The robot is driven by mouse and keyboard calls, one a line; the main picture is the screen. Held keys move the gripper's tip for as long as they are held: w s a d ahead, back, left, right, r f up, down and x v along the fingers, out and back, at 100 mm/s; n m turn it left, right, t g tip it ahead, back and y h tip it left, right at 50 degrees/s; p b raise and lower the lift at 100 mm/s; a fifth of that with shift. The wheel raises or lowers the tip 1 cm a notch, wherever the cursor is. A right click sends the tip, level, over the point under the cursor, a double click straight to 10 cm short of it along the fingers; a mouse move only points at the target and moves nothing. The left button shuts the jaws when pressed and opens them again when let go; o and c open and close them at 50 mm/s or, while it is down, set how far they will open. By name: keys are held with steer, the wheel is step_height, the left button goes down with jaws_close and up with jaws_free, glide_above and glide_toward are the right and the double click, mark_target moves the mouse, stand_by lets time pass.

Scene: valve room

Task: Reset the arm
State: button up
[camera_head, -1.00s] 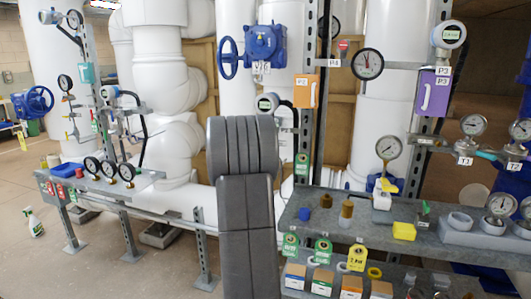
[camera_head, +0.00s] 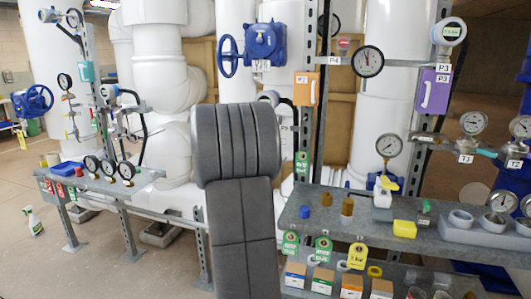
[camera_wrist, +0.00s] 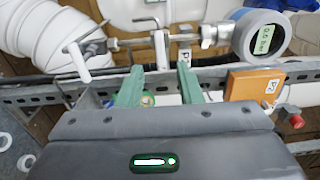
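My arm (camera_head: 240,200) rises grey in the middle of the head view, and its own links hide the gripper there. In the wrist view my gripper (camera_wrist: 160,84) shows two green fingers standing apart with a clear gap between them. No object is held between them. Beyond the fingers are a perforated metal rail (camera_wrist: 95,84), a metal valve fitting (camera_wrist: 165,40) and a round digital gauge (camera_wrist: 262,37). I cannot tell from the view whether the fingers touch the rail.
An orange box (camera_head: 306,89) is fixed on the post right of my arm, also in the wrist view (camera_wrist: 253,84). A metal shelf (camera_head: 340,222) with caps, gauges and tags stands front right. White pipes (camera_head: 160,60) fill the back. Open floor (camera_head: 85,260) lies left.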

steer(key=v, duration=0.6)
steer(key=p+x, duration=0.1)
steer(key=x, duration=1.3)
steer(key=shift+w+r, duration=0.1)
steer(key=shift+w, duration=0.05)
steer(key=n+p, duration=0.1)
steer(key=n, duration=0.1)
steer(key=n+p, duration=0.1)
steer(key=p, duration=0.1)
steer(key=shift+s+r+n, duration=0.2)
steer(key=shift+n, duration=0.2)
steer(key=n+p, duration=0.2)
steer(key=n, duration=0.1)
steer(key=shift+a, duration=0.1)
steer(key=shift+f+n+p, duration=0.15)
steer(key=shift+n+p, duration=0.4)
steer(key=shift+n, duration=0.55)
